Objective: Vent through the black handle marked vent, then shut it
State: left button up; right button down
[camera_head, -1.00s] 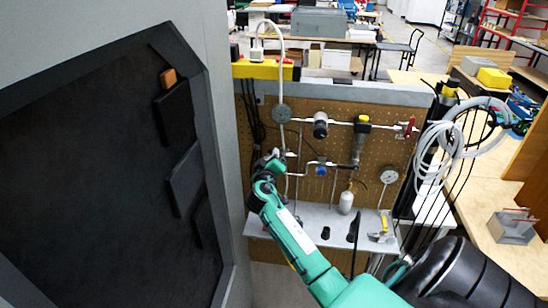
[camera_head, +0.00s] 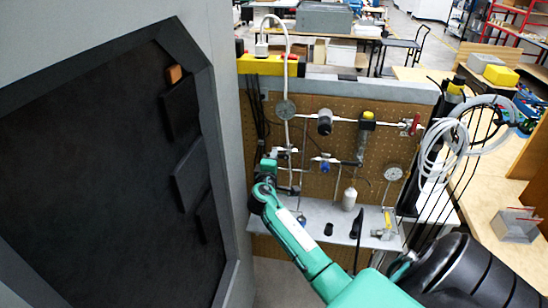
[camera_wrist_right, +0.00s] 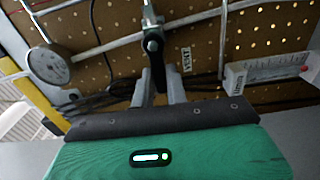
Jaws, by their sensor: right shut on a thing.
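The black handle (camera_wrist_right: 154,47) shows in the right wrist view, running from a metal fitting on a pipe down between my fingertips. A white tag marked VENT (camera_wrist_right: 187,60) is beside it on the pegboard. My right gripper (camera_wrist_right: 158,88) is shut on the black handle; it also shows in the head view (camera_head: 277,168), at the left part of the pegboard. There the gripper and wrist hide most of the handle. My left gripper is not in view.
A round gauge (camera_wrist_right: 48,65) and a flow tube with a scale (camera_wrist_right: 268,69) flank the handle. The pegboard (camera_head: 270,110) carries pipes, a red handle (camera_head: 415,124) and another gauge (camera_head: 393,173). A grey cabinet (camera_head: 222,60) stands close on the left. A shelf (camera_head: 310,222) lies below.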

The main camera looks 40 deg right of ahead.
jog(key=shift+f, duration=0.15)
dwell(0.3)
jog(key=c, duration=1.4)
grip_release()
jog(key=shift+a, duration=0.1)
jog(key=b+v, duration=0.4)
jog(key=v, duration=0.9)
jog(key=shift+s+a, duration=0.2)
jog(key=shift+a, duration=0.15)
